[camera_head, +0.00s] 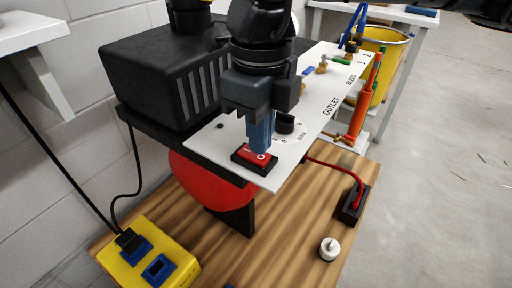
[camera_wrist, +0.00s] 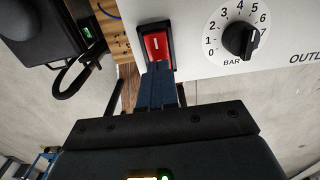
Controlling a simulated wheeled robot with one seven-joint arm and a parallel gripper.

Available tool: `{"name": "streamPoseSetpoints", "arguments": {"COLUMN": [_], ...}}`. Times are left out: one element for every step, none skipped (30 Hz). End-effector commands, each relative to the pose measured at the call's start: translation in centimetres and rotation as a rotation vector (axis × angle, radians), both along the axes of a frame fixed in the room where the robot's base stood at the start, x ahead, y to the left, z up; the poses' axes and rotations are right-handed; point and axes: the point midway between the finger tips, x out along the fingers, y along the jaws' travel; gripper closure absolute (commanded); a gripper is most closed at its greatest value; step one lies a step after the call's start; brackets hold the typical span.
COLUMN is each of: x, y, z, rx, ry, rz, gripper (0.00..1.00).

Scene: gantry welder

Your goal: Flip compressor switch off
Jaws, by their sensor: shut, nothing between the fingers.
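The compressor switch (camera_head: 250,158) is a red rocker in a black frame on the near left corner of the white panel (camera_head: 222,136). In the head view its face shows white marks. In the wrist view the red switch (camera_wrist: 157,46) is upright in its frame, with a white line mark. My gripper (camera_head: 261,146) is shut and empty, pointing down, with its blue fingertips at the switch. In the wrist view my fingertips (camera_wrist: 157,72) overlap the lower end of the rocker and hide it. I cannot tell whether they press on it.
A black pressure knob (camera_wrist: 240,39) with a BAR scale sits beside the switch. Small valves (camera_head: 322,66) and an orange cylinder (camera_head: 364,98) are farther along. A black ribbed housing (camera_head: 150,75) stands left. A yellow socket box (camera_head: 150,258) is at lower left. Floor at right is mostly clear.

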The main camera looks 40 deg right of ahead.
Motion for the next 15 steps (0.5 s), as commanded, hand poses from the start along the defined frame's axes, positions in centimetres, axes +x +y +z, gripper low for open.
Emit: {"name": "streamPoseSetpoints", "arguments": {"x": [0.0,0.0,0.0,0.0,0.0,0.0,0.0,0.0,0.0,0.0,0.0,0.0,0.0,0.0,0.0], "y": [0.0,0.0,0.0,0.0,0.0,0.0,0.0,0.0,0.0,0.0,0.0,0.0,0.0,0.0,0.0], "z": [0.5,0.8,1.1,1.3,1.5,1.8,2.0,2.2,2.5,2.7,2.9,3.2,3.5,3.7,4.0], "rx": [-0.001,-0.001,-0.002,-0.002,-0.002,-0.002,-0.001,-0.001,-0.001,-0.001,-0.001,-0.001,-0.002,-0.002,-0.001], "ry": [-0.001,-0.001,-0.002,-0.002,-0.002,-0.002,0.0,0.0,0.0,-0.001,-0.001,-0.003,-0.002,-0.002,0.0], "rz": [0.0,0.0,0.001,0.0,0.0,0.0,0.0,0.0,0.0,0.0,0.0,0.0,0.0,0.0,0.0], "gripper": [1.0,1.0,1.0,1.0,1.0,1.0,1.0,1.0,1.0,1.0,1.0,1.0,1.0,1.0,1.0]}}
